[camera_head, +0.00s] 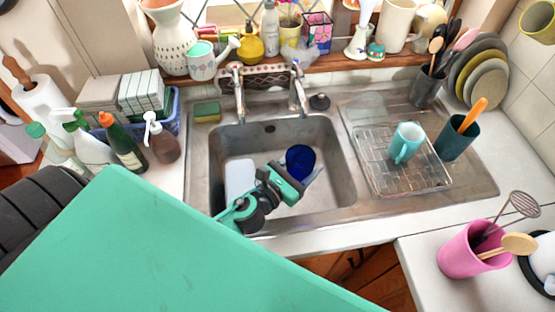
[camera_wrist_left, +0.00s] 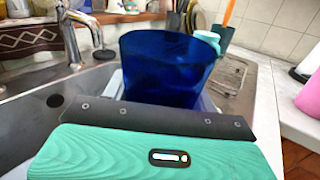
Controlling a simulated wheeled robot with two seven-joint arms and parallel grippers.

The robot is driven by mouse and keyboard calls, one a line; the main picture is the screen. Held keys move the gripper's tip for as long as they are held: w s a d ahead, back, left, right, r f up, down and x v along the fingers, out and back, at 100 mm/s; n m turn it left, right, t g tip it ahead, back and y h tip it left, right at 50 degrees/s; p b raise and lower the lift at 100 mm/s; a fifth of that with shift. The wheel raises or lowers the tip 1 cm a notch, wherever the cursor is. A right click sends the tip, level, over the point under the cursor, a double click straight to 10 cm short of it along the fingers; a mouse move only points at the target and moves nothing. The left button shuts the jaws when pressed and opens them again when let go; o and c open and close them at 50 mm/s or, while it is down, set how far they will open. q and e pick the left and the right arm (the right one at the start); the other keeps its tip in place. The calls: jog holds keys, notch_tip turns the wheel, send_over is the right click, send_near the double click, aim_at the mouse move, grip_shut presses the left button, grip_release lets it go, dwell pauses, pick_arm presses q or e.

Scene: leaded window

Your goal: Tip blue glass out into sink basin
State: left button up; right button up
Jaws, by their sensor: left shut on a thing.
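The blue glass (camera_head: 300,160) is dark blue and hangs over the sink basin (camera_head: 335,180), right of its middle. My left gripper (camera_head: 296,176) reaches in from the front and is shut on the blue glass. In the left wrist view the blue glass (camera_wrist_left: 165,65) stands up beyond the gripper (camera_wrist_left: 160,98), between its two pale fingers, with its rim at the top. Its exact tilt and its contents cannot be told. My right gripper is not in view.
A pale flat thing (camera_head: 240,178) lies in the basin's left part. Two taps (camera_head: 298,90) rise behind the basin. A wire rack (camera_head: 385,165) with a turquoise mug (camera_head: 405,143) is on the right drainer. Bottles (camera_head: 122,145) crowd the left counter; a pink pot (camera_head: 468,252) stands front right.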

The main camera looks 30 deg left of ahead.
pick_arm(q)
jog(key=d+f+h, duration=0.1)
jog(key=d+f+m+g+h, duration=0.1)
jog(key=f, duration=0.1)
jog(key=d+f+m+h, duration=0.1)
jog(key=shift+w+d+f+g, duration=0.1)
jog(key=shift+w+f+g, duration=0.2)
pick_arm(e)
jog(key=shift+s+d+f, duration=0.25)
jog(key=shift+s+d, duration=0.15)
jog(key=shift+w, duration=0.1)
pick_arm(q)
jog(key=shift+r, duration=0.1)
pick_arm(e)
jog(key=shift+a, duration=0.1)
